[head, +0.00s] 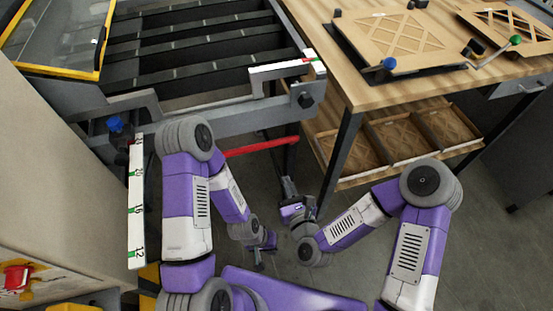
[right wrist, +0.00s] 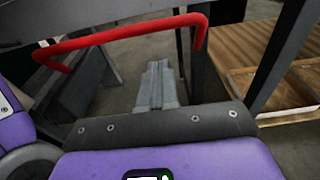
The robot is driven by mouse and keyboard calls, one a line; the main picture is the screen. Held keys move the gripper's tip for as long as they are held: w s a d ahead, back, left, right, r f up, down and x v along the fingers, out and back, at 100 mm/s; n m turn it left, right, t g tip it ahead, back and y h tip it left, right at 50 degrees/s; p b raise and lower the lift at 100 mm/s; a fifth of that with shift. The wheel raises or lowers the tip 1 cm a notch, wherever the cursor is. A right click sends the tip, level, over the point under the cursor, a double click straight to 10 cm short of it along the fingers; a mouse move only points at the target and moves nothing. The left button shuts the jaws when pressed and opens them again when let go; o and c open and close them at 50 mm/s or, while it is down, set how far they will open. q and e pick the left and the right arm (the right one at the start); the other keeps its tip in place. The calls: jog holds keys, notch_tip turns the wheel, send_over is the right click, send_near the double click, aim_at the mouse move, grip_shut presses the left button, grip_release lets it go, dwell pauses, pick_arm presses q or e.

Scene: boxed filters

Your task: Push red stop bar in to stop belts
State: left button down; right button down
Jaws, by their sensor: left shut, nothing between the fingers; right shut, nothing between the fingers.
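The red stop bar (head: 262,147) runs across the front of the belt frame, below its grey beam, partly behind my left forearm. In the right wrist view the bar (right wrist: 125,33) crosses the upper part, with bent ends. My left gripper (head: 259,264) is shut and empty, low over the floor, well short of the bar.
Dark belts (head: 190,50) lie behind the frame's grey beam (head: 235,118). A wooden table (head: 350,85) with filter panels stands at right; its leg (head: 340,160) is near my right gripper. A lower shelf holds wooden boxes (head: 395,138). A numbered white strip (head: 137,205) is at left.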

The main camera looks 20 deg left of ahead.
pick_arm(q)
jog(key=shift+f+b, duration=0.5)
jog(key=shift+f, duration=0.25)
pick_arm(e)
jog(key=r+x, duration=0.1)
jog(key=x, duration=1)
jog(key=shift+w+r, duration=0.15)
jog(key=shift+w, duration=0.1)
